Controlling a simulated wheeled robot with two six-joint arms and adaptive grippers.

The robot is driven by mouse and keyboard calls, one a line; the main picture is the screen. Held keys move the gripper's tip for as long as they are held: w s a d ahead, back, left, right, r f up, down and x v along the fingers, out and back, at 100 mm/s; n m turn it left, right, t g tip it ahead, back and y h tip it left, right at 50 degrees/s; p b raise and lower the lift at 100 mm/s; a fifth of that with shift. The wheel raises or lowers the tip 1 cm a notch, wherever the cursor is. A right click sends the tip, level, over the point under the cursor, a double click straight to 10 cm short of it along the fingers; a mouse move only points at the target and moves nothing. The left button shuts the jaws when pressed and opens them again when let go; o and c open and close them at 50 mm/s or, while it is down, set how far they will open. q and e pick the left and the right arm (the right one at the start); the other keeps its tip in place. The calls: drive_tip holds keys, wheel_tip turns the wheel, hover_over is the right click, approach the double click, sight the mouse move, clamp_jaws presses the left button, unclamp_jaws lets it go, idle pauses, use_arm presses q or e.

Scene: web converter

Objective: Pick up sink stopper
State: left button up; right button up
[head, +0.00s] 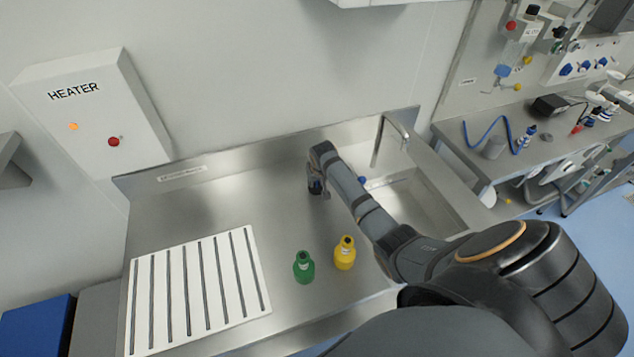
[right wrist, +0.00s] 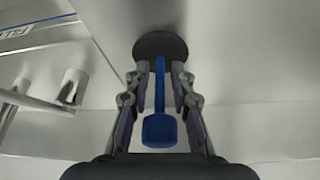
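The sink stopper shows in the right wrist view as a dark round disc (right wrist: 160,46) with a blue handle (right wrist: 159,128). The handle stands between the two fingers of my right gripper (right wrist: 162,82), with a narrow gap on each side. The fingers are open around it, and their tips are close to the disc. In the head view my right gripper (head: 317,186) points down over the steel counter, left of the sink basin (head: 425,200). The stopper is mostly hidden there. My left gripper is not in view.
A green bottle (head: 303,268) and a yellow bottle (head: 344,254) stand on the counter (head: 215,210) in front of my right gripper. A white slotted rack (head: 192,285) lies at the left. A tap (head: 376,145) rises behind the basin. The counter's back left is clear.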

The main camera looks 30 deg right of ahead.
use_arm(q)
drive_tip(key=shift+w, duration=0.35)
use_arm(e)
clamp_jaws()
drive_tip(key=shift+w, duration=0.1)
drive_tip(key=shift+r+b, duration=0.3)
drive_tip(key=v, duration=0.1)
drive_tip(key=b+v, duration=0.1)
drive_tip(key=v, duration=0.1)
drive_tip(key=shift+w+d+r, duration=0.15)
drive_tip(key=shift+w+d, duration=0.05)
use_arm(q)
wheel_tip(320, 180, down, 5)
drive_tip(key=b, duration=0.3)
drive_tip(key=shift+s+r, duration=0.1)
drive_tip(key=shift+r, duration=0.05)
use_arm(e)
drive_tip(key=s+a+r, duration=0.3)
drive_tip(key=s+r, duration=0.6)
drive_tip(key=s, duration=0.4)
drive_tip(key=shift+a, duration=0.25)
